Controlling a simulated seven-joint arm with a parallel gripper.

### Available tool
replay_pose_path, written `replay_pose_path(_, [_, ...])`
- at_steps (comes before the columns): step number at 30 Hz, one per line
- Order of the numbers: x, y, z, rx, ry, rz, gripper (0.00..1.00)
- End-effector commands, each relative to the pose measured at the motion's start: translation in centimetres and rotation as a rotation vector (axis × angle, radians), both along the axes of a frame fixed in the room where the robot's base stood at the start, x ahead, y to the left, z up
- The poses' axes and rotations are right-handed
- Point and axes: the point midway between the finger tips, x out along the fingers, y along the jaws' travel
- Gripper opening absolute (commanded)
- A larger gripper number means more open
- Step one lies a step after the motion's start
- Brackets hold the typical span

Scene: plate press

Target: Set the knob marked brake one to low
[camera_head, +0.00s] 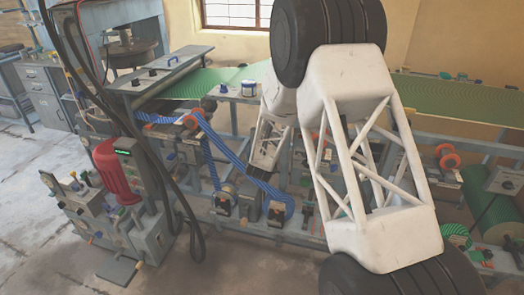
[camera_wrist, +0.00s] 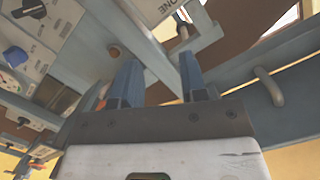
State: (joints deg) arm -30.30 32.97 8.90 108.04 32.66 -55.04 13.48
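My gripper (camera_wrist: 160,62) shows in the wrist view with its two blue-grey fingers apart and nothing visible held between them. Ahead of the fingers is a pale panel (camera_wrist: 150,9) with lettering that ends in "ONE"; the rest is cut off by the frame. A small grey knob or peg (camera_wrist: 182,30) stands beside that panel, just beyond the right finger. I cannot tell whether it is the brake one knob, or its setting. In the head view my white arm hides much of the machine, and my fingertips cannot be made out.
In the wrist view, a blue knob (camera_wrist: 15,56) and a black knob (camera_wrist: 29,7) sit on panels at the left. In the head view, the press carries blue webbing (camera_head: 235,165) and a red motor (camera_head: 116,172).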

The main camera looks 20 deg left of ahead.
Motion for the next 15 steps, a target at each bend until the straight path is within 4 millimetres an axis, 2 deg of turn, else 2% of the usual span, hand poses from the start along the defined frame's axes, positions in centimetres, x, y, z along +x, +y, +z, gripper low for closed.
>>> replay_pose_path(1, [0.0,0.8,-1.3,0.001,-0.014,-0.007,0.39])
replay_pose_path(6, [0.1,3.0,-4.5,0.009,-0.074,-0.034,0.39])
replay_pose_path(10, [0.0,4.4,-6.5,0.013,-0.113,-0.049,0.39])
replay_pose_path(15, [-0.2,5.2,-8.0,0.016,-0.143,-0.063,0.39])
